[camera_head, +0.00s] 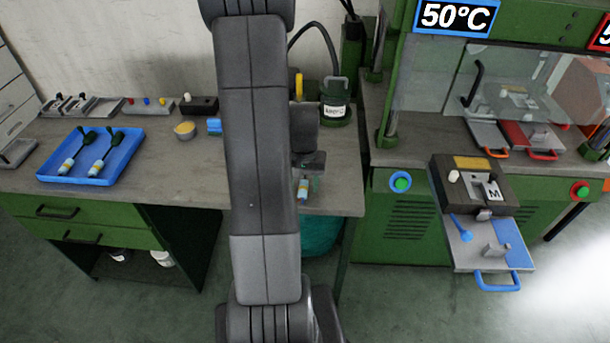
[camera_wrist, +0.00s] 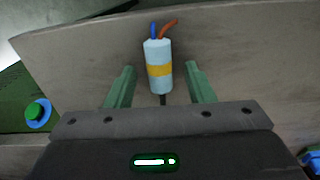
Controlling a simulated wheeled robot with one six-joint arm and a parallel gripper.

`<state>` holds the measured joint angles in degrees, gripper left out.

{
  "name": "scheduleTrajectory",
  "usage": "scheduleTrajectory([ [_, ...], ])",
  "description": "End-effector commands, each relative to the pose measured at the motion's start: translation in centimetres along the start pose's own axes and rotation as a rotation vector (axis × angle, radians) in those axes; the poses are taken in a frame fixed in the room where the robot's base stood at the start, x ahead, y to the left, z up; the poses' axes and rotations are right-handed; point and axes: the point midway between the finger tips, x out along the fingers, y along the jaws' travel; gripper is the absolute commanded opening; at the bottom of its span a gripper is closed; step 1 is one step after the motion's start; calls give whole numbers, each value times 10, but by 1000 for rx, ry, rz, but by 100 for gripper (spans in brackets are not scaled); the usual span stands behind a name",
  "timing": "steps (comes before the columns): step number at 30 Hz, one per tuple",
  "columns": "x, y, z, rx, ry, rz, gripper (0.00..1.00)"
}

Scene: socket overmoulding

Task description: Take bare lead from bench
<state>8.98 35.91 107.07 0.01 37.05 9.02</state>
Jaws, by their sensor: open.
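A bare lead (camera_wrist: 158,60) lies on the bench (camera_wrist: 240,50), a pale cylinder with a yellow band, blue and orange wires at one end and a dark cable at the other. My gripper (camera_wrist: 160,78) is open, one green finger on each side of the lead, with gaps to both. No contact shows. In the head view the lead (camera_head: 303,189) sits near the bench's front edge, below my gripper, partly hidden by my arm. Two more leads (camera_head: 68,165) with dark ends lie in a blue tray (camera_head: 134,166) on the left.
A green press (camera_head: 408,235) with a 50°C display (camera_head: 455,17) stands at the right, a mould (camera_head: 440,180) marked M on its front tray. Bench between blue tray and my arm is mostly clear.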

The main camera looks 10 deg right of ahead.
Motion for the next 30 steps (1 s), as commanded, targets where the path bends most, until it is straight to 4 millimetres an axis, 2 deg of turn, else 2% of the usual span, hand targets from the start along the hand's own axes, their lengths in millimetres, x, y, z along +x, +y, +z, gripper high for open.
scheduleTrajectory([
  [6,1,0,0,0,0,0,48],
  [8,1,0,0,0,0,0,39],
  [14,0,0,0,0,1,0,0],
  [23,-2,0,-1,0,2,0,0],
  [26,-12,0,-1,0,5,-1,0],
  [30,-34,0,-2,0,7,-1,0],
])
